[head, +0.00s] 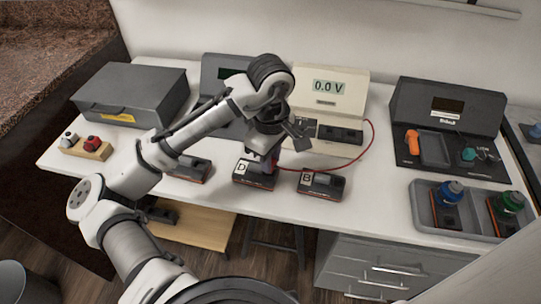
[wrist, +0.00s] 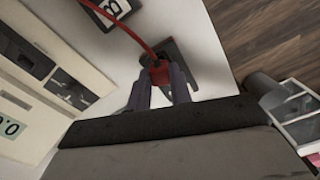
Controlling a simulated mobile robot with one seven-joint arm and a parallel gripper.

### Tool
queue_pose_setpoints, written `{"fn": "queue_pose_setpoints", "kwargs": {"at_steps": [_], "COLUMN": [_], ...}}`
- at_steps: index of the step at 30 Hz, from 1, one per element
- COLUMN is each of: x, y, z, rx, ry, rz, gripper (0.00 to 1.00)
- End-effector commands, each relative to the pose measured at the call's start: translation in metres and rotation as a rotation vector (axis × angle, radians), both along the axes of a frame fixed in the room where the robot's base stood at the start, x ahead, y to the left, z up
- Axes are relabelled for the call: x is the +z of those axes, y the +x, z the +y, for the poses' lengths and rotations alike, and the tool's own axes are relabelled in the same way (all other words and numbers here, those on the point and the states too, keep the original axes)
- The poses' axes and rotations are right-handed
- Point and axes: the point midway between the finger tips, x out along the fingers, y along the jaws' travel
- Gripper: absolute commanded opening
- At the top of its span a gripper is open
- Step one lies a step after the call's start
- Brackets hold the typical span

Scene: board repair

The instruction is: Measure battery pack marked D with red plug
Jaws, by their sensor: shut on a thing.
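The battery pack marked D (head: 251,180) lies on the white table near its front edge, partly hidden behind my gripper (head: 268,160). My gripper points down at this pack. In the wrist view my gripper (wrist: 160,86) is shut on the red plug (wrist: 158,72), with a dark pack (wrist: 187,62) behind it. I cannot tell whether the plug touches the pack. A red cable (head: 370,140) runs from the plug to the cream meter (head: 360,88), whose display reads 0.0 V.
The pack marked B (head: 320,183) lies just right of D, and another pack (head: 192,169) lies to the left. A grey case (head: 132,92), a wooden block with a white and a red knob (head: 88,149), and a grey tray with two bottle-topped packs (head: 412,190) stand around.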

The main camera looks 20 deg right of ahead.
Motion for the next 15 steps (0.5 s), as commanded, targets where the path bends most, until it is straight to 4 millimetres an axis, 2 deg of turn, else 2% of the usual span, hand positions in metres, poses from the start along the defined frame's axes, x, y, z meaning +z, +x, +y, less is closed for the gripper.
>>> {"fn": "queue_pose_setpoints", "kwargs": {"at_steps": [15], "x": [-0.0067], "y": [-0.0002], "z": [0.0001], "rx": [0.0], "ry": [-0.001], "rz": [0.001], "gripper": [0.0]}}
